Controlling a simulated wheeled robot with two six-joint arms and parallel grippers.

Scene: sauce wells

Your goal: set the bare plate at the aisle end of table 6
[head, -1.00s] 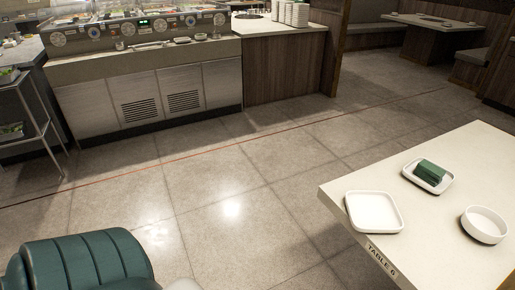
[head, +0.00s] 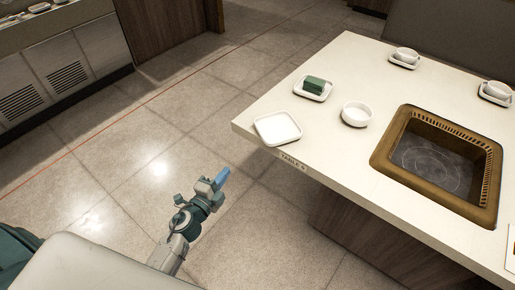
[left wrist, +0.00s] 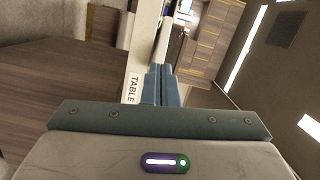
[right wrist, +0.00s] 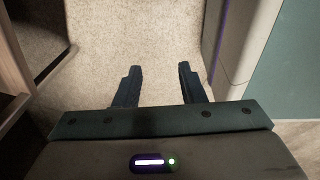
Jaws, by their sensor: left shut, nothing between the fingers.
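Table 6 (head: 350,60) has its label (head: 293,162) on the near edge. A bare white square plate (head: 277,128) lies flat at the table's left corner, by that label. Behind it a smaller white dish (head: 300,92) carries a dark green block (head: 315,85). A round white bowl (head: 356,114) stands to the right of the plate. My left gripper (head: 223,178) is shut and empty, over the floor to the left of the table and apart from the plate. In the left wrist view its fingers (left wrist: 161,86) are together before the table edge. My right gripper (right wrist: 158,85) is open and empty above the floor.
A square brass-rimmed grill well (head: 440,205) is set into the table. Two white cups on saucers (head: 405,57) (head: 495,92) stand along the far side. A steel-fronted counter (head: 65,65) is at upper left, with open tiled floor (head: 150,130) between.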

